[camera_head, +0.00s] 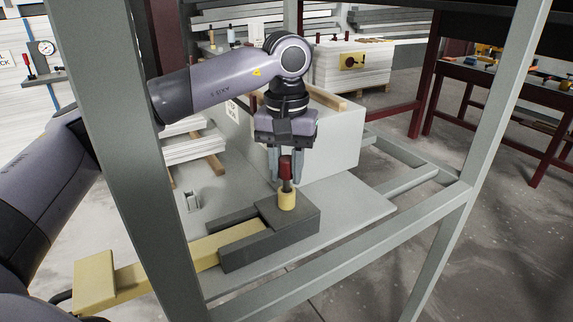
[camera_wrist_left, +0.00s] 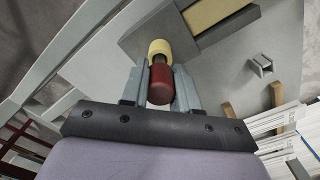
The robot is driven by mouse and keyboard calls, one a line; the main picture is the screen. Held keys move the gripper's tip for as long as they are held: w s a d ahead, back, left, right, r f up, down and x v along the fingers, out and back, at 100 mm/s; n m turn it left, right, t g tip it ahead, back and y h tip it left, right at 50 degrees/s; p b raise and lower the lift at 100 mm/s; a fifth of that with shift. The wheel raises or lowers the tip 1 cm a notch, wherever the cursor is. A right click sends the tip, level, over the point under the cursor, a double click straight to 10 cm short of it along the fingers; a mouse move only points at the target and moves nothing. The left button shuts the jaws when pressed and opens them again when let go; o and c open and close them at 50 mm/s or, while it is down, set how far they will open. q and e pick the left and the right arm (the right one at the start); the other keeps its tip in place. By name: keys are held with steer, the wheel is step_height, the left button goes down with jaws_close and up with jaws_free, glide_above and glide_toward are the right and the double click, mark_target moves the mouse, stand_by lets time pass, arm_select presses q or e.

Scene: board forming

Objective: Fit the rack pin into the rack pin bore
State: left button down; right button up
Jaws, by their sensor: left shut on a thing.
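The rack pin (camera_head: 286,169) has a red grip on top and a dark shank below. My left gripper (camera_head: 285,178) is shut on its red grip, which also shows between the fingers in the left wrist view (camera_wrist_left: 161,85). The pin stands about upright over the yellow collar of the rack pin bore (camera_head: 287,201), on top of a dark grey block (camera_head: 303,217). The shank's lower end meets or enters the collar; how deep I cannot tell. In the left wrist view the collar (camera_wrist_left: 159,47) shows just beyond the grip. My right gripper is not in view.
A yellow bar (camera_head: 215,244) runs from the dark block to the left. The block rests on a grey plate (camera_head: 350,205) inside a grey frame, whose posts (camera_head: 480,160) stand close on both sides. A small bracket (camera_head: 189,201) stands on the plate.

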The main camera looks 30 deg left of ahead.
arm_select(q)
steer(key=shift+f+b, duration=0.35)
steer(key=shift+f, duration=0.3)
steer(key=c, duration=0.8)
jaws_free()
step_height(320, 180, up, 7)
steer(key=shift+r, duration=0.1)
steer(key=shift+a, duration=0.1)
